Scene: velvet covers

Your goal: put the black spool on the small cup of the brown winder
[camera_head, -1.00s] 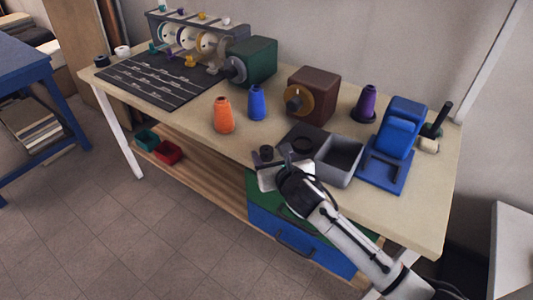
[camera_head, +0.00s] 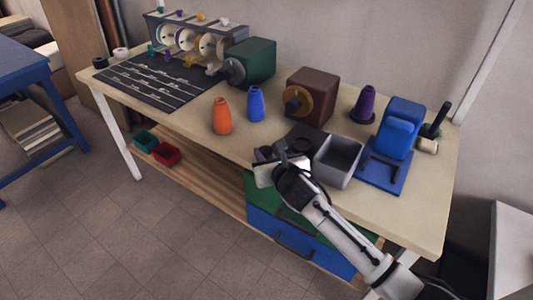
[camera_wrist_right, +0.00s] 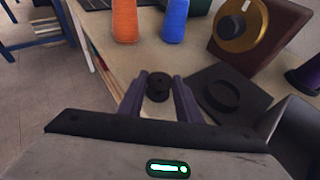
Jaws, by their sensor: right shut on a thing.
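The black spool (camera_wrist_right: 158,84) sits between the fingers of my right gripper (camera_wrist_right: 160,98) in the right wrist view. That gripper (camera_head: 270,155) is shut on it near the front edge of the workbench; in the head view the fingers mostly hide the spool. The brown winder (camera_head: 317,88) stands farther back, with a brass disc and a small dark-centred cup (camera_head: 291,105) on its front. The winder (camera_wrist_right: 284,25) and its disc (camera_wrist_right: 252,38) also show at the top right of the wrist view, apart from the gripper. My left gripper is out of view.
A dark mat (camera_wrist_right: 252,112) with a black ring (camera_wrist_right: 222,93) lies right of the spool. A grey bin (camera_head: 338,160) and blue device (camera_head: 399,135) stand farther right. An orange cone (camera_head: 222,116) and blue cone (camera_head: 255,104) stand behind; bare bench lies between them and the winder.

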